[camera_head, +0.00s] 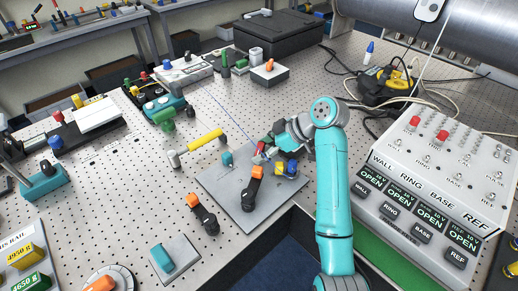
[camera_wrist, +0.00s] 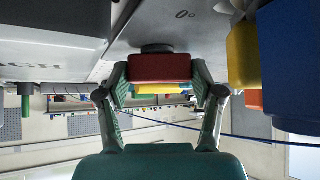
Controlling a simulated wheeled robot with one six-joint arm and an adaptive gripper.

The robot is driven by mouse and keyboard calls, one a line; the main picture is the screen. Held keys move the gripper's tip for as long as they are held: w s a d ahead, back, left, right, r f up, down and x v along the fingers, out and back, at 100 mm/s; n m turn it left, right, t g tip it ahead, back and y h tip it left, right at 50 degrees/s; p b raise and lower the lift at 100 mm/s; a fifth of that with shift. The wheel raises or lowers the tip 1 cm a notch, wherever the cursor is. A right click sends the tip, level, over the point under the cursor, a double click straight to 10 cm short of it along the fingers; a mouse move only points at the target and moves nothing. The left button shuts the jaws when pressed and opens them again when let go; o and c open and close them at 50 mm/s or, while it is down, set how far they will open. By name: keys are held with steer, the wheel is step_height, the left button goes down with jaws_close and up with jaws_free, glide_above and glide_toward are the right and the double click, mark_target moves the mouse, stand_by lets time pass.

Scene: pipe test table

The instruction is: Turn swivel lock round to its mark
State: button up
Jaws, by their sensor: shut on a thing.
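A red block (camera_wrist: 160,68) sits between the two fingers of my gripper (camera_wrist: 160,80) in the wrist view. It joins a dark round base on a grey plate (camera_wrist: 205,35); I take it for the swivel lock. In the head view, my gripper (camera_head: 266,151) reaches the plate (camera_head: 223,191) from the right, shut on the small red block (camera_head: 261,148), which is partly hidden by the fingers. How the block is turned against a mark cannot be told.
A blue and yellow block (camera_head: 286,169) stands on the plate close beside my gripper. An orange-topped black lever (camera_head: 252,187) and a teal block (camera_head: 227,159) are also on it. A labelled control box (camera_head: 440,165) stands right of my arm. A yellow-handled hammer (camera_head: 205,140) lies left.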

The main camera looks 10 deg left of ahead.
steer(key=shift+w+n+g, duration=0.15)
steer(key=shift+n+g, duration=1.25)
steer(key=shift+n, duration=0.4)
steer(key=o, duration=1.4)
steer(key=shift+c, duration=0.2)
